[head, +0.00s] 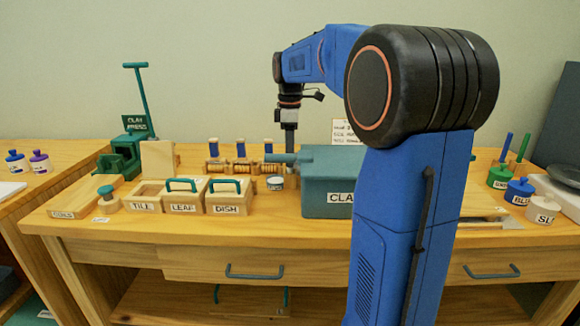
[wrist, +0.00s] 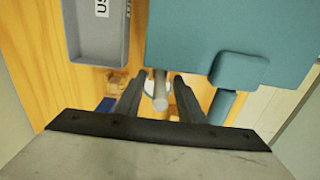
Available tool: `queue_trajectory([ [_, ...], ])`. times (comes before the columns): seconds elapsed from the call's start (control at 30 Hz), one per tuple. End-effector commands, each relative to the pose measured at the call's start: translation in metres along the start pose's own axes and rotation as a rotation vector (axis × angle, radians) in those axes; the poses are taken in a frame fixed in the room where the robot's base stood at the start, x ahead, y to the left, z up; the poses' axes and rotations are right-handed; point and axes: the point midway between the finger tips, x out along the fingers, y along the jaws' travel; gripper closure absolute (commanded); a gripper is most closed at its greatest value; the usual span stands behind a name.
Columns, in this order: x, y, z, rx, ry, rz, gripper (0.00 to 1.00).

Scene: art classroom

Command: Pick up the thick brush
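I cannot identify the thick brush for certain. In the wrist view a pale grey rod with a round end (wrist: 160,94) shows between my fingertips, and it may be a brush handle. My gripper (wrist: 155,90) has its two dark fingers apart, one on each side of the rod, with a gap showing at least on the right. The clay bin also shows in the wrist view (wrist: 200,30), close to the fingers.
A grey tray (wrist: 72,45) lies beside the bin. Wooden boxes marked TILE (head: 143,206), LEAF (head: 184,208) and DISH (head: 227,210) stand left of the bin. A green clay press (head: 120,155) is farther left. Green (head: 498,181) and blue (head: 519,197) pots stand right.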

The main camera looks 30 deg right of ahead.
Motion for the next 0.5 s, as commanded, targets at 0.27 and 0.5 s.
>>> queue_trajectory([
  [0.27,-0.0002,0.0001,0.0000,0.000,0.000,0.000,1.00],
  [0.5,-0.0010,0.0001,0.0000,0.000,0.000,0.000,1.00],
])
